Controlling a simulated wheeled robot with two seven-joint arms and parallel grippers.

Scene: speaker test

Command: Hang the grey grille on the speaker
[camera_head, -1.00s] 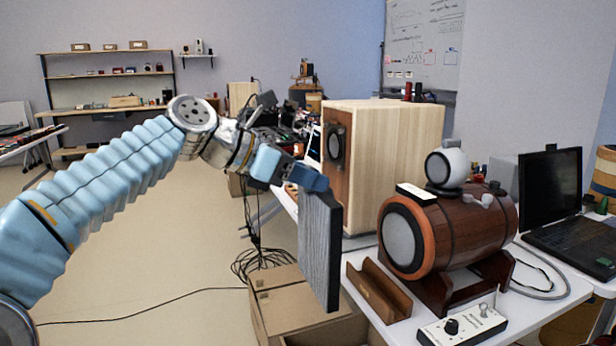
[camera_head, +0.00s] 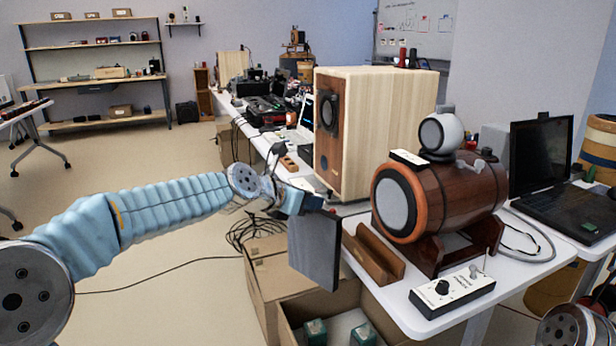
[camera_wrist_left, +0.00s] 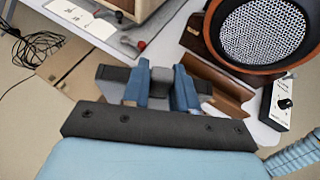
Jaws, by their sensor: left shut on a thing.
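My left gripper (camera_head: 314,205) is shut on the top edge of the grey grille (camera_head: 315,252). The grille is a flat rectangular panel that hangs down from the fingers, off the table's left edge and above the cardboard boxes. The speaker (camera_head: 385,135) is a pale wooden box on the table, with a darker front and a round black driver (camera_head: 327,110). The grille is apart from it, lower and nearer to me. My right gripper is not in view.
A wooden barrel speaker (camera_head: 445,195) on a stand, a brown wooden holder (camera_head: 373,256) and a white control box (camera_head: 452,290) crowd the table front. A laptop (camera_head: 545,170) stands at right.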

